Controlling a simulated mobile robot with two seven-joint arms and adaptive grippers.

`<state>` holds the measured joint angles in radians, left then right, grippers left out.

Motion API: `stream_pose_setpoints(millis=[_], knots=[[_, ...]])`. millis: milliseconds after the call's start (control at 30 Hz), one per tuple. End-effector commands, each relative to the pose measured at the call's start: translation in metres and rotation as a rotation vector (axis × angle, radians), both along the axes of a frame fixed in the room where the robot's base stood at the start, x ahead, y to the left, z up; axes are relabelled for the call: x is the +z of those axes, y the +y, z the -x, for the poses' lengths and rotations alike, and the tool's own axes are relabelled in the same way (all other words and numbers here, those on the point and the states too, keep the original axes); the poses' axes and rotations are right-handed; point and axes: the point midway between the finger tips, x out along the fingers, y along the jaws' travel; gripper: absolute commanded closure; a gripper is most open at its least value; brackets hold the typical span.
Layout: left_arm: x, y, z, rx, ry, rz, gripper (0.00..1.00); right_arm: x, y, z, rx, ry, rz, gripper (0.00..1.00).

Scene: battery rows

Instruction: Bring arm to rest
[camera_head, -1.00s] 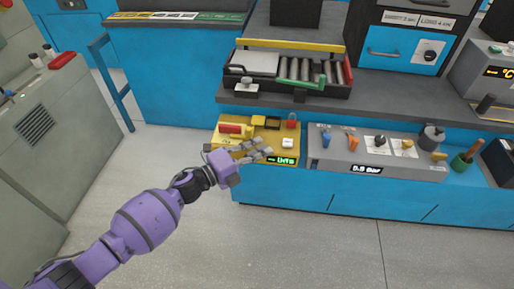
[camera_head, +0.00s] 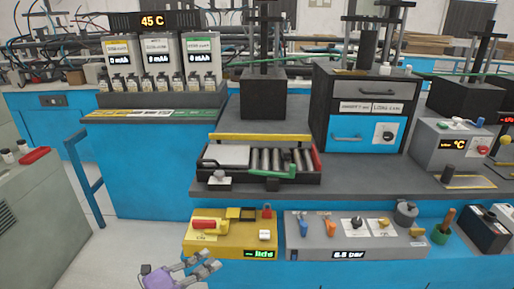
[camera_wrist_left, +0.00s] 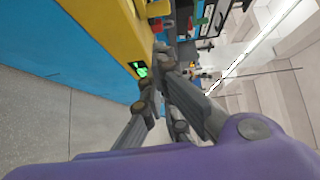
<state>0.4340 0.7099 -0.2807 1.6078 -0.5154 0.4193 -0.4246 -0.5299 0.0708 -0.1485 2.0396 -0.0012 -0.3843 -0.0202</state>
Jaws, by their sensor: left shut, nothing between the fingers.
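My left gripper (camera_head: 208,268) shows at the bottom of the head view, below and in front of the yellow control box (camera_head: 230,238). It is shut and empty, with its purple wrist housing at the frame's bottom edge. In the left wrist view the gripper's grey fingers (camera_wrist_left: 158,82) reach up past the yellow box (camera_wrist_left: 112,28) with its green display, apart from it as far as I can tell. The rest of the left arm is out of the head view. My right gripper is not in view.
A grey pressure panel (camera_head: 350,240) with knobs stands right of the yellow box. Above it is a dark counter (camera_head: 370,180) with a roller tray (camera_head: 262,180). A grey cabinet (camera_head: 40,200) stands at left. Bare floor (camera_head: 115,255) lies between cabinet and bench.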

Motion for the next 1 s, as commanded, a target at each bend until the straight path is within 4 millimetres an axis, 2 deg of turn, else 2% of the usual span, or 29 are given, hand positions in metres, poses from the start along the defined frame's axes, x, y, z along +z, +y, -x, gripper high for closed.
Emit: stream_pose_setpoints(millis=[100, 167, 267, 367, 467, 567, 600, 700, 800, 900, 1000], knots=[[0.006, 0.008, -0.014, 0.103, 0.089, 0.099, 1.0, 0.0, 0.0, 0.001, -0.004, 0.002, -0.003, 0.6], [0.002, 0.012, -0.012, 0.181, 0.172, 0.185, 1.0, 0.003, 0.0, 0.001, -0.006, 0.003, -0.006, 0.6], [-0.016, 0.023, 0.01, 0.324, 0.344, 0.343, 1.0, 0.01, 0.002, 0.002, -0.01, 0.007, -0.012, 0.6], [-0.038, 0.032, 0.042, 0.454, 0.501, 0.48, 1.0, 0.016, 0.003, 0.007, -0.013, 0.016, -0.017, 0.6], [-0.06, 0.039, 0.085, 0.589, 0.663, 0.617, 1.0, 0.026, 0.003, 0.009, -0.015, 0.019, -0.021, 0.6], [-0.08, 0.044, 0.143, 0.74, 0.834, 0.766, 1.0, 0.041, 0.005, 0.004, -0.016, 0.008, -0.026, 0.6], [-0.086, 0.044, 0.168, 0.802, 0.9, 0.827, 1.0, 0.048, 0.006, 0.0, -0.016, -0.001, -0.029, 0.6], [-0.094, 0.043, 0.232, 0.944, 1.039, 0.963, 1.0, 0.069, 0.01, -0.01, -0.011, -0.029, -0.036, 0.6], [-0.094, 0.042, 0.286, 1.053, 1.127, 1.064, 1.0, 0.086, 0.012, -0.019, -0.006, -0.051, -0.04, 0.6], [-0.091, 0.04, 0.325, 1.121, 1.163, 1.127, 1.0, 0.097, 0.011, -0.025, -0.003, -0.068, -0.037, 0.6], [-0.093, 0.041, 0.353, 1.169, 1.182, 1.149, 1.0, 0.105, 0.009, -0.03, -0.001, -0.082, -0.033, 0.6]])
